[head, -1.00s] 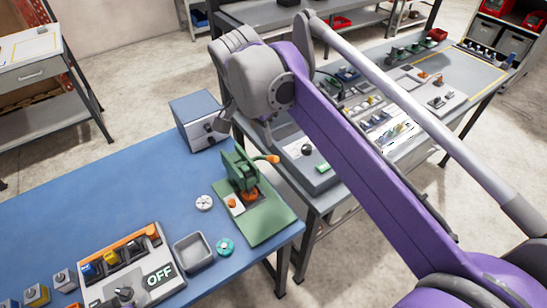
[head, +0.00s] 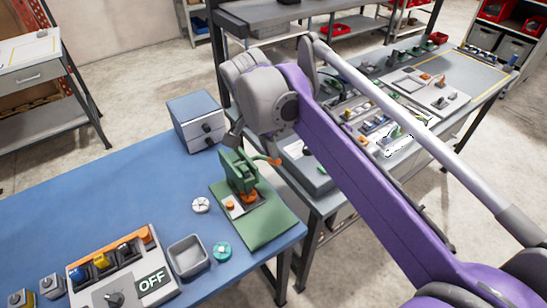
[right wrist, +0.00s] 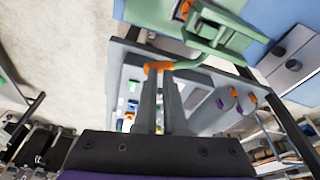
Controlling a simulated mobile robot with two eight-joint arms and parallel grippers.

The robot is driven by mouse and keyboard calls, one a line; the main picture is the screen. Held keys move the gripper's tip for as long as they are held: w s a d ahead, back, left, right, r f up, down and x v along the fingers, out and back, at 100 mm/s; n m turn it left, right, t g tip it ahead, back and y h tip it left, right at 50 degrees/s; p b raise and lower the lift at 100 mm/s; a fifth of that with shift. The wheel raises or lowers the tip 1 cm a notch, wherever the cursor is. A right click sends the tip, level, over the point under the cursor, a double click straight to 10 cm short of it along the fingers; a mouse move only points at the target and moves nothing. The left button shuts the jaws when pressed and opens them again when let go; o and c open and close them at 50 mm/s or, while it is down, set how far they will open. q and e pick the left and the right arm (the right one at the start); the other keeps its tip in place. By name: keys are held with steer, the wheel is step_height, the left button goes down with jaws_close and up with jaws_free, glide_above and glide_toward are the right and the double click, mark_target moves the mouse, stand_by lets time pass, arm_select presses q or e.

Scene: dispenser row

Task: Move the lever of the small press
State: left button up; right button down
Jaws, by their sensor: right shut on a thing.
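The small press (head: 238,170) is green and stands upright on a green base plate (head: 268,222) near the right edge of the blue table. Its lever has an orange grip (head: 273,161) and sticks out to the right; the grip (right wrist: 158,67) also shows in the right wrist view, on a curved green rod (right wrist: 195,60). My right gripper (right wrist: 160,73) has its two fingers closed at the orange grip. In the head view my wrist hides most of the fingers. My left gripper is in no view.
A grey-blue drawer box (head: 194,118) stands behind the press. A grey bench with parts is on the right.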

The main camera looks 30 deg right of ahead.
mark_target(271, 161)
steer(key=shift+w+f, duration=0.1)
steer(key=b+x, duration=0.1)
steer(key=x, duration=0.2)
steer(key=shift+a+f+b, duration=0.25)
steer(key=shift+a+b, duration=0.05)
steer(key=shift+b, duration=0.05)
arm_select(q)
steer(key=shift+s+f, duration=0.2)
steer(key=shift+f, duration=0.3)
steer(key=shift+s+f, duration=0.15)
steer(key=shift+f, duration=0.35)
arm_select(e)
steer(key=shift+s+r, duration=0.1)
steer(key=shift+s, duration=0.1)
steer(key=shift+a, duration=0.1)
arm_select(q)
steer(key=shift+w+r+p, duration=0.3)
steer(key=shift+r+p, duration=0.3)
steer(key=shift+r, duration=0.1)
arm_select(e)
steer(key=a, duration=0.1)
steer(key=a+r, duration=0.1)
steer(key=shift+s+a, duration=0.35)
steer(key=shift+a, duration=0.05)
steer(key=shift+r, duration=0.1)
